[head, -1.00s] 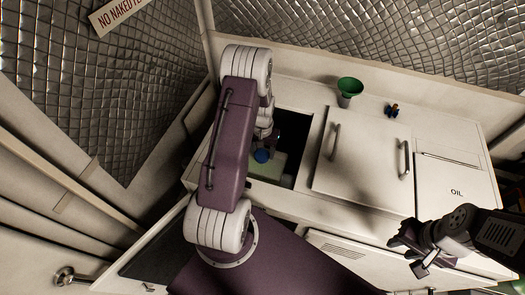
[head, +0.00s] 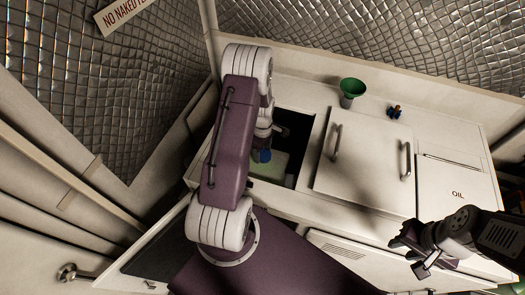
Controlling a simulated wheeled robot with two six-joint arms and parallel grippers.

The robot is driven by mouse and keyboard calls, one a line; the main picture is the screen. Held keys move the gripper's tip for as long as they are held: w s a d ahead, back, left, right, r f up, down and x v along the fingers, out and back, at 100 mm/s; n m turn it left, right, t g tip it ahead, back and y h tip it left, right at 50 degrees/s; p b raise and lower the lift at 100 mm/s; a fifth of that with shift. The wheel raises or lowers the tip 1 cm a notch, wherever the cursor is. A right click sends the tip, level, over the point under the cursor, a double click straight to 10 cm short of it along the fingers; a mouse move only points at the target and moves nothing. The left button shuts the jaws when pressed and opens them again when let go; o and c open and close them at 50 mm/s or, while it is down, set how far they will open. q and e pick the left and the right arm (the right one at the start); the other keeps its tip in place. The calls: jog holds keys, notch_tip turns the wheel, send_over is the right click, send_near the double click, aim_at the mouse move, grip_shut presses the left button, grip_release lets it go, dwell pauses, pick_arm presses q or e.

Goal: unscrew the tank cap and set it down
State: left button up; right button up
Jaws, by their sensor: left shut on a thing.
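The blue tank cap (head: 262,156) shows in the open square hatch, beside my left arm. The pale green top of the tank (head: 280,166) lies below it. My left gripper (head: 264,149) reaches down into the hatch and is shut on the blue cap; my arm hides much of the fingers. I cannot tell whether the cap is still on the tank neck. My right gripper (head: 408,256) is open and empty at the lower right, in front of the cabinet.
A green funnel (head: 351,88) and a small blue and brown item (head: 395,111) stand at the back of the white cabinet top. A closed lid with two handles (head: 363,160) lies right of the hatch. A panel marked OIL (head: 455,180) is further right.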

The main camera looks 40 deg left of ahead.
pick_arm(q)
jog(key=o, duration=1.5)
jog(key=shift+c, duration=0.2)
jog(key=m, duration=0.7)
jog(key=shift+w+d, duration=0.1)
jog(key=shift+w, duration=0.05)
jog(key=m, duration=0.5)
jog(key=shift+d, duration=0.1)
jog(key=m, duration=0.3)
jog(key=shift+w, duration=0.1)
jog(key=c, duration=1.5)
jog(key=shift+c, duration=0.3)
